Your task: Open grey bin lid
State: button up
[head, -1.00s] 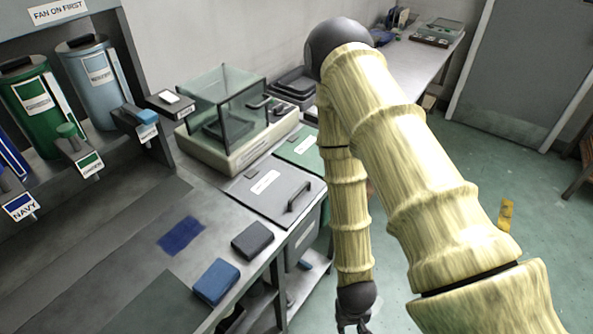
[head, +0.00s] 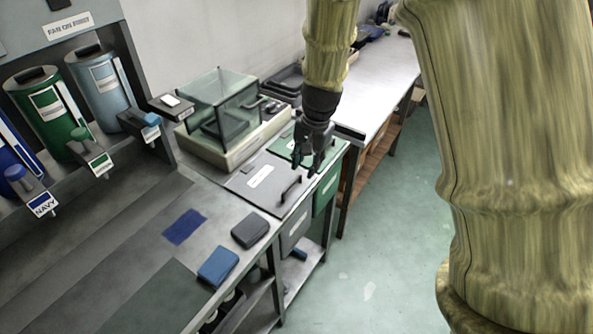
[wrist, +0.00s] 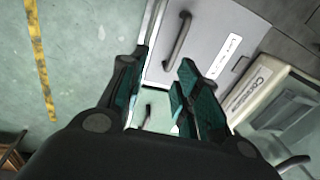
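The grey bin lid (head: 257,193) lies flat and closed on the grey bin (head: 296,231), with a dark bar handle (head: 291,188) near its front edge. The lid also shows in the wrist view (wrist: 208,28), its handle (wrist: 178,38) beyond my fingertips. My gripper (head: 307,164) points down above the line between the grey lid and the green bin lid (head: 287,149). In the wrist view my gripper (wrist: 163,72) has its two teal-padded fingers apart, with nothing held between them. It is clear of the handle.
A glass-sided balance (head: 219,108) stands behind the grey lid. A grey block (head: 250,231) and a blue block (head: 218,266) lie on the bench to the left. A side table (head: 385,75) is beyond the green bin. Open floor (head: 385,240) lies right of the bins.

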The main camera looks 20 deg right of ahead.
aim_at(296, 178)
jog(key=shift+w+a+f+p, duration=0.3)
jog(key=shift+w+f, duration=0.15)
jog(key=shift+f, duration=0.7)
jog(key=shift+w+a+f+p, duration=0.35)
jog(key=shift+w+f, duration=0.05)
jog(key=shift+f, duration=0.7)
jog(key=shift+w+a+f+p, duration=0.3)
jog(key=shift+w+f, duration=0.15)
jog(key=shift+f, duration=0.7)
jog(key=shift+c, duration=0.2)
grip_shut()
